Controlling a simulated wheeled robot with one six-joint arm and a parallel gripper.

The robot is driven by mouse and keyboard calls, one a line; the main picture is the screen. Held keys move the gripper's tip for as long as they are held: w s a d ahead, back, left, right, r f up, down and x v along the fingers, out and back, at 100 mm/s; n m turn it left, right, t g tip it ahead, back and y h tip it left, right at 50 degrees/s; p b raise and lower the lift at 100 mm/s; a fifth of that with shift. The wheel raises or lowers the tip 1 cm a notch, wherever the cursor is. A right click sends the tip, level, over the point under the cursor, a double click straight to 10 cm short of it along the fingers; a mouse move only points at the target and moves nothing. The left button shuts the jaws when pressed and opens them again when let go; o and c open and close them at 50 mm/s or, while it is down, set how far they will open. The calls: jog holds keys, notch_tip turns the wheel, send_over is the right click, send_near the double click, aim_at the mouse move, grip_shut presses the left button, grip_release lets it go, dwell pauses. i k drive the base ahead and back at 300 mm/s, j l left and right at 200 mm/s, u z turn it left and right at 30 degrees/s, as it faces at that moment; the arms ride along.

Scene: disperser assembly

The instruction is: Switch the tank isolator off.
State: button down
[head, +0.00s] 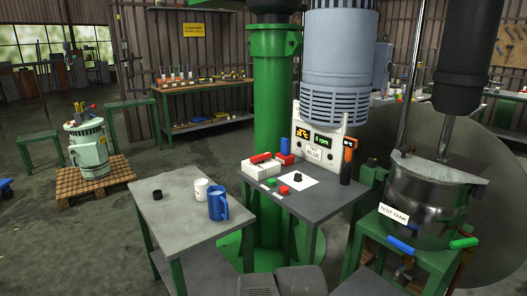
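A steel tank (428,205) labelled "TEST TANK" (394,215) stands on a green stand at the right. A blue lever handle (401,245) and a green lever handle (464,243) show at its lower front. No part is marked as the tank isolator that I can read, so I cannot tell which it is. On the grey table in the middle, a white box with a red top (261,162) sits beside a red and blue block (286,152). Red and green buttons (284,190) lie in front of them. My gripper is not in view.
The control panel (321,140) reads "0 rpm" and carries a "BLUE" label. A black and orange tool (347,160) stands upright beside it. A side table (180,235) bears a blue mug (218,203), a white cup (201,189) and a black ring. A green column (270,100) rises behind.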

aim_at(259, 159)
jog(key=i+j+z, duration=0.1)
jog(key=i, duration=0.4)
jog(key=i+j, duration=0.3)
jog(key=i, duration=0.2)
jog(key=i+z, duration=0.05)
